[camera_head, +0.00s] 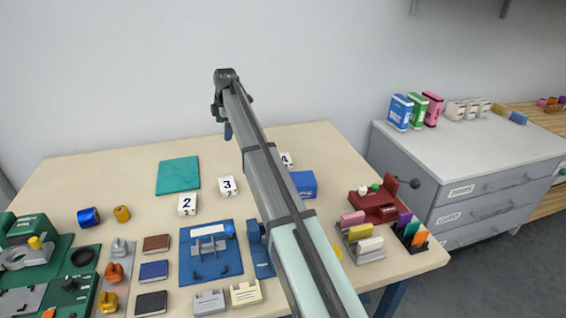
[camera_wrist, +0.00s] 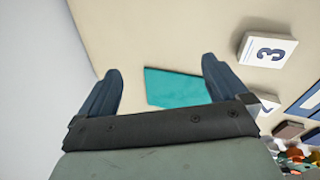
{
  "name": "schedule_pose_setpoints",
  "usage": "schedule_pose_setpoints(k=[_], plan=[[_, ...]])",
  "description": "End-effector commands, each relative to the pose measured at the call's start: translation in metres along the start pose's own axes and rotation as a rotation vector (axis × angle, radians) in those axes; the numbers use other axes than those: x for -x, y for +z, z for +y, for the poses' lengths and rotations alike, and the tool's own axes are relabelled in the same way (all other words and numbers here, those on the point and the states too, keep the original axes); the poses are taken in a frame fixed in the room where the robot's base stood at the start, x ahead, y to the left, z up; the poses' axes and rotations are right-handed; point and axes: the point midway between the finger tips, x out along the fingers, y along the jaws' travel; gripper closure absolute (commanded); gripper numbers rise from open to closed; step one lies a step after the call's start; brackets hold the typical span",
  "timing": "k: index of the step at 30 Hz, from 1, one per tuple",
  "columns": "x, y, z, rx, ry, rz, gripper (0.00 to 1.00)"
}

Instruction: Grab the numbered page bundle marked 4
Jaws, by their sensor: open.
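The white page bundle marked 4 (camera_head: 287,159) stands on the table behind my arm in the head view. My arm hides part of it, and I do not see it in the wrist view. The bundle marked 3 (camera_head: 227,186) is to its left and also shows in the wrist view (camera_wrist: 267,50). The bundle marked 2 (camera_head: 187,204) is further left and nearer. My gripper (camera_head: 227,132) is raised near the table's back edge, left of bundle 4. In the wrist view my gripper (camera_wrist: 162,66) has its fingers wide apart with nothing between them.
A teal mat (camera_head: 178,176) lies flat on the table's back left. A blue fixture (camera_head: 211,254), small books and green equipment (camera_head: 30,262) fill the front.

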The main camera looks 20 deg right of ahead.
Motion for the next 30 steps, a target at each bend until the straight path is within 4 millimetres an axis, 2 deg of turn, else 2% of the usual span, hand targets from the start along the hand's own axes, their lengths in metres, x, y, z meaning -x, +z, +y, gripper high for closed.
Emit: schedule_pose_setpoints(k=[1, 6, 9, 12, 15, 20, 23, 30], plan=[[0.002, 0.034, -0.011, -0.037, -0.037, -0.016, 0.0], [0.012, 0.12, -0.051, -0.142, -0.157, -0.054, 0.0], [0.018, 0.157, -0.071, -0.191, -0.212, -0.068, 0.0], [0.023, 0.182, -0.086, -0.226, -0.252, -0.076, 0.0], [0.026, 0.195, -0.095, -0.245, -0.275, -0.081, 0.0], [0.023, 0.202, -0.1, -0.255, -0.286, -0.083, 0.0], [0.014, 0.201, -0.103, -0.254, -0.285, -0.083, 0.0], [-0.023, 0.203, -0.114, -0.253, -0.285, -0.083, 0.0]])
